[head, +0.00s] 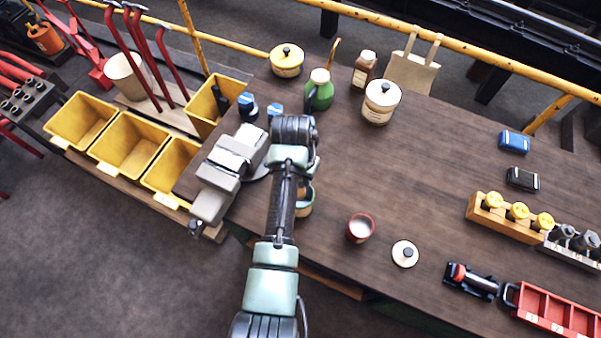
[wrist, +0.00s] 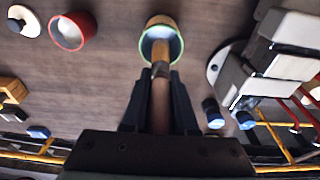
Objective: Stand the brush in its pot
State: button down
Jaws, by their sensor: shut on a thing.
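My gripper (wrist: 158,88) is shut on the brush (wrist: 160,108), with the wooden handle between its two dark fingers. The brush's ferrule and tan head point away from the wrist camera, toward the pot (wrist: 146,48). The pot is round with a pale green rim, and the brush head overlaps its opening in the wrist view. I cannot tell whether the head is inside the pot or above it. In the head view the pot (head: 307,205) stands on the bench, partly hidden behind my arm, which also hides most of the gripper.
A grey vise (head: 228,165) stands left of my arm. A red-rimmed cup (head: 361,229) and a round lid (head: 405,254) lie to the right. A green bottle (head: 319,92) and a cream canister (head: 381,103) stand behind. The bench middle, right of the arm, is clear.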

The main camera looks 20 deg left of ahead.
jog(key=shift+f+b, duration=1.2)
jog(key=shift+f, duration=0.8)
jog(key=c, duration=0.6)
grip_release()
jog(key=shift+r, duration=0.15)
notch_tip(320, 180, up, 13)
jog(key=s+b, duration=0.2)
jog(key=shift+f+b, duration=0.2)
jog(key=shift+b, duration=0.1)
